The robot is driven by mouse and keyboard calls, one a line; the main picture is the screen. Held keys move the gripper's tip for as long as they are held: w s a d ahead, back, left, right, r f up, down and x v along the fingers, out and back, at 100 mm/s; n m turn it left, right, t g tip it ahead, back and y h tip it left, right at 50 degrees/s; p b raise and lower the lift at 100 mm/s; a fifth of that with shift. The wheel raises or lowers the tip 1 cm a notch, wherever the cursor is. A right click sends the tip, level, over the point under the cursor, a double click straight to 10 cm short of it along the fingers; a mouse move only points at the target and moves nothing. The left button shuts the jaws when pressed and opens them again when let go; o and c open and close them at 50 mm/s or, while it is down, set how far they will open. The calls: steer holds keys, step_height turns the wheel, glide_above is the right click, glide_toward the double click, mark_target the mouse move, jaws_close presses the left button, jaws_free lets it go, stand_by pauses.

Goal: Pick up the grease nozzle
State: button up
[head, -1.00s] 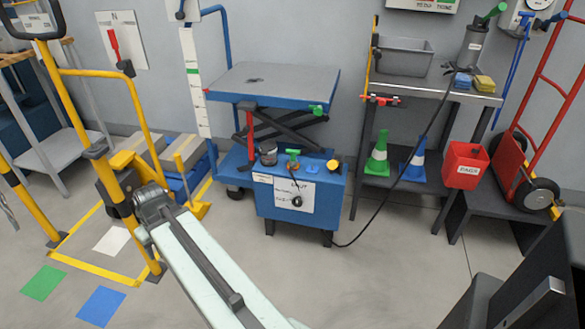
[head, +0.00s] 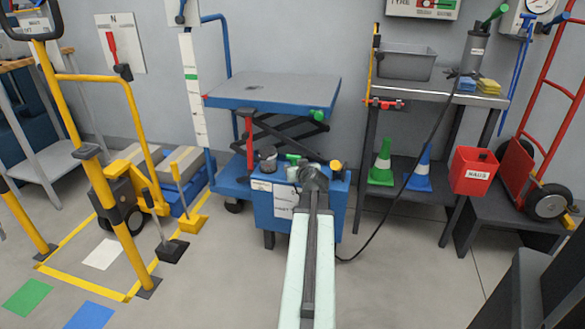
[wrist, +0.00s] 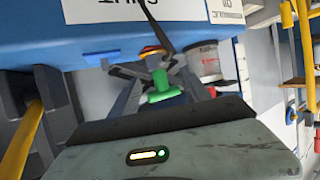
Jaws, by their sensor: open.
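A black hose (head: 408,178) runs from the grey canister (head: 473,52) down toward the cart. A yellow stacker (head: 115,190) stands left, a shelf (head: 400,165) right. Floor in front is open.

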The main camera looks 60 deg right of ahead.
mark_target(293, 164)
steer(key=b+x, duration=0.3)
steer(key=x, duration=0.4)
steer(key=shift+d+f, duration=0.3)
steer(key=shift+d, duration=0.05)
steer(key=shift+r, duration=0.1)
jaws_close()
